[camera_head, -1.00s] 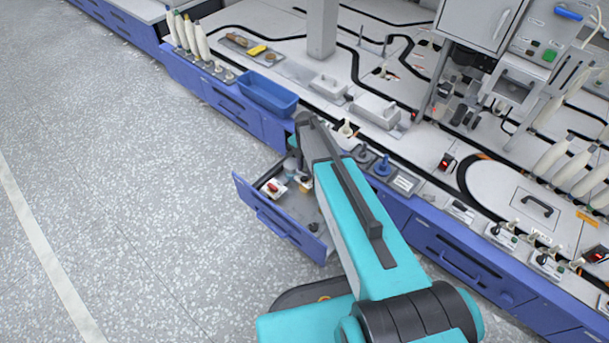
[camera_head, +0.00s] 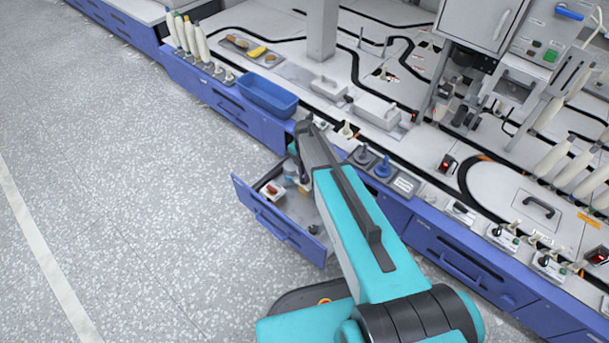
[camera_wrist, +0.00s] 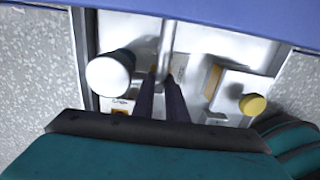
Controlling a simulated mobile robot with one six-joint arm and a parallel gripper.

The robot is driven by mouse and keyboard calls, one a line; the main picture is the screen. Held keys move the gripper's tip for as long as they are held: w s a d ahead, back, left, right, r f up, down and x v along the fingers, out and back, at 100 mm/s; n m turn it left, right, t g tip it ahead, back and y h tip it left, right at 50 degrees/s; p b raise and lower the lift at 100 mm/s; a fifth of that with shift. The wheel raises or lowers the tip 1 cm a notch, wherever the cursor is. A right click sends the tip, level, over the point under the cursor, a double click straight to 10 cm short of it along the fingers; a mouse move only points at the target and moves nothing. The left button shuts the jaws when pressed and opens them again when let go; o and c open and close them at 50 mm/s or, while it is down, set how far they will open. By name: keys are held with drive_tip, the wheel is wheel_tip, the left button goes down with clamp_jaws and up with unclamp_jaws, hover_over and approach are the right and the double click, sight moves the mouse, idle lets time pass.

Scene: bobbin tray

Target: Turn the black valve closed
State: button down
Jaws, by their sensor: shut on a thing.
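My gripper (camera_wrist: 162,77) points down into an open drawer, with its two dark fingers close together around a narrow gap. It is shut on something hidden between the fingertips. A grey metal bar (camera_wrist: 167,36) runs upward in the picture from behind the fingertips. I cannot make out the black valve for certain; a small dark object (camera_head: 313,228) lies near the drawer's front right in the head view. In the head view my forearm covers part of the drawer (camera_head: 279,233) and most of the gripper.
In the wrist view, a white cylinder (camera_wrist: 110,74) stands left of the fingers and a pale box with a yellow knob (camera_wrist: 253,104) stands right. In the head view, a red-knobbed white box (camera_head: 271,189) sits in the drawer's left part. A blue bin (camera_head: 267,96) stands on the bench.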

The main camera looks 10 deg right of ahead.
drive_tip(key=shift+d+m+p, duration=0.2)
drive_tip(key=shift+m+p, duration=0.1)
drive_tip(key=shift+r, duration=0.1)
drive_tip(key=m+p, duration=0.2)
drive_tip(key=m, duration=0.1)
drive_tip(key=shift+p, duration=0.35)
drive_tip(key=m+p, duration=0.3)
drive_tip(key=m, duration=0.2)
drive_tip(key=shift+s, duration=0.1)
drive_tip(key=m+p, duration=0.1)
drive_tip(key=m, duration=0.3)
drive_tip(key=shift+d+m+p, duration=0.1)
drive_tip(key=shift+m+p, duration=0.95)
drive_tip(key=shift+m, duration=1.65)
